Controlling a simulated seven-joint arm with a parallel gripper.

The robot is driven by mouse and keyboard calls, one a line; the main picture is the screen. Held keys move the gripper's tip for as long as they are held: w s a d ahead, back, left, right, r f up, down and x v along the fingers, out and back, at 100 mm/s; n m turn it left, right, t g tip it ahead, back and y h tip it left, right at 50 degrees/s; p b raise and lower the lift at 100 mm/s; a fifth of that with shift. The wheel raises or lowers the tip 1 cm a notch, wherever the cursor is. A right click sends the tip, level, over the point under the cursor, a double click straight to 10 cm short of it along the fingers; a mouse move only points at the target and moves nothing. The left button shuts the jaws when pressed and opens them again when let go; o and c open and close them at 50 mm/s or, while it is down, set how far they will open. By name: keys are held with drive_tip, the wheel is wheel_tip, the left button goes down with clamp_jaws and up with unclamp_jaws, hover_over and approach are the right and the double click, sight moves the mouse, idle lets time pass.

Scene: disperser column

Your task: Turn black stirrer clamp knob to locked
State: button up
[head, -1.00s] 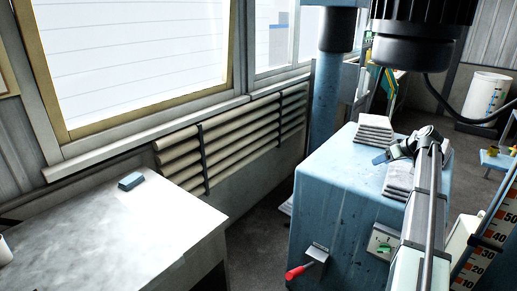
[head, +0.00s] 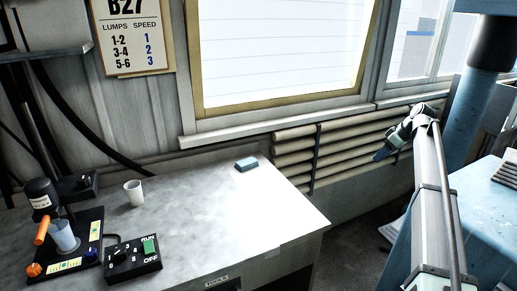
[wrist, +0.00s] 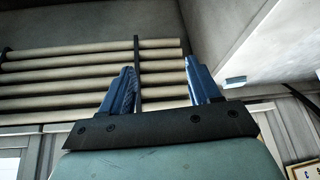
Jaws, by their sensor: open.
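A small stirrer (head: 42,198) with a black motor head and an orange handle (head: 42,231) stands on a black base at the left of the bench. A clear beaker (head: 65,236) is under it. I cannot make out the black clamp knob for certain at this size. My gripper (head: 380,155) is far to the right, in front of the wall pipes and well apart from the stirrer. In the wrist view its two blue fingers (wrist: 160,65) are spread, with nothing between them.
The grey bench (head: 230,225) carries a white cup (head: 134,193), a blue block (head: 247,164) and a black control box (head: 133,259) with a green switch. A blue machine (head: 482,215) is at the right. The bench's middle is clear.

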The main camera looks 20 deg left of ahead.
drive_tip(key=s+a+r+n+g+h, duration=0.1)
drive_tip(key=s+a+r+n, duration=0.1)
drive_tip(key=a, duration=1.3)
drive_tip(key=s+a+r+n+g, duration=0.1)
drive_tip(key=s+a+r+n, duration=0.15)
drive_tip(key=a, duration=1.25)
drive_tip(key=s+a+r+n, duration=0.1)
drive_tip(key=s+a, duration=0.2)
drive_tip(key=a, duration=0.5)
drive_tip(key=s+a+r+n+g+h, duration=0.15)
drive_tip(key=s+a, duration=0.25)
drive_tip(key=a, duration=0.4)
drive_tip(key=s+a+n+t, duration=0.1)
drive_tip(key=s+a+n, duration=0.15)
drive_tip(key=a, duration=0.45)
drive_tip(key=n+h, duration=0.2)
drive_tip(key=n, duration=0.4)
approach(84, 178)
wheel_tip(84, 178, down, 9)
drive_tip(key=shift+w+f, duration=0.1)
drive_tip(key=shift+w, duration=0.05)
drive_tip(key=shift+c, duration=0.2)
